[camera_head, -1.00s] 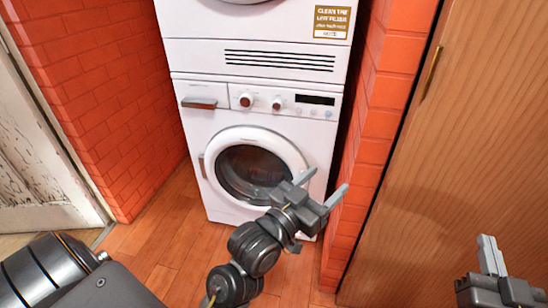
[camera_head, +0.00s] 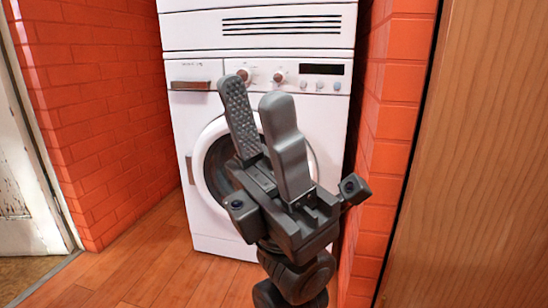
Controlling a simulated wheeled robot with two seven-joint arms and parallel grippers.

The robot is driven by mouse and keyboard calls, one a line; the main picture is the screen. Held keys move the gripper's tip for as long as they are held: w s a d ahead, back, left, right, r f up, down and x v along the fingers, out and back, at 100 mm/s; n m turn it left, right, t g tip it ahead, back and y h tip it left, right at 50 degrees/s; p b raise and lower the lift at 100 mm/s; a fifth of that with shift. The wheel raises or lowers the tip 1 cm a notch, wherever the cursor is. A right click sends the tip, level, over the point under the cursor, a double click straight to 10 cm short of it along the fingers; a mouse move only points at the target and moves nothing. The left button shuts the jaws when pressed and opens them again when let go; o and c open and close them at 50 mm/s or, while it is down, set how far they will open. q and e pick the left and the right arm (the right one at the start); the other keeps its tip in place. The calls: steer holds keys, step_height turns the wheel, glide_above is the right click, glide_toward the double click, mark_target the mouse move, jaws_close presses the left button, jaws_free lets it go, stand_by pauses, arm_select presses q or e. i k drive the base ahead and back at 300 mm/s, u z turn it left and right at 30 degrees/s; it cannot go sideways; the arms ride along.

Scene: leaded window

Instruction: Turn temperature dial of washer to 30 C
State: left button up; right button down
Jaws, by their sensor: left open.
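The white washer (camera_head: 186,125) stands in the middle, below a stacked white machine. Its control panel has two round dials with reddish-brown centres, a left dial (camera_head: 243,75) and a right dial (camera_head: 279,77). I cannot read their markings. My left gripper (camera_head: 258,106) is raised in front of the washer, open and empty, fingers pointing up toward the panel. Its fingertips appear just below the two dials, and I see no contact. The gripper hides much of the round door (camera_head: 205,160). My right gripper is out of view.
The upper machine (camera_head: 200,30) sits on the washer. A dark display (camera_head: 320,69) and small buttons are right of the dials. Orange brick walls (camera_head: 90,110) flank the alcove, with a wooden panel (camera_head: 475,150) at right. Wooden floor (camera_head: 150,265) is clear at left.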

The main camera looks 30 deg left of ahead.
mark_target(279, 77)
steer(key=u, duration=0.3)
steer(key=i, duration=0.5)
steer(key=u, duration=0.85)
